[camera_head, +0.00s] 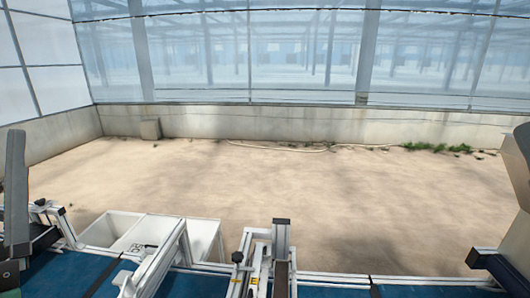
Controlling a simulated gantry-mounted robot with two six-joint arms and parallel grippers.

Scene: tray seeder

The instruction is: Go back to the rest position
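Neither gripper can be made out. A grey upright part at the left edge and a pale part with a dark piece below it at the right edge look like links of my own arms, cut off by the picture's borders. The tray seeder fills the bottom of the view. Its blue belt (205,285) runs along the lower edge, with a white metal frame (160,262) at the left and a dark-topped upright bracket (281,250) near the middle. No tray or held object is seen.
Two white bins (128,232) stand behind the seeder at the left. Beyond lies a bare sandy floor (300,200), largely clear. A low concrete wall (300,125) with greenhouse glazing above closes the back, with a few green weeds (440,148) at its foot.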

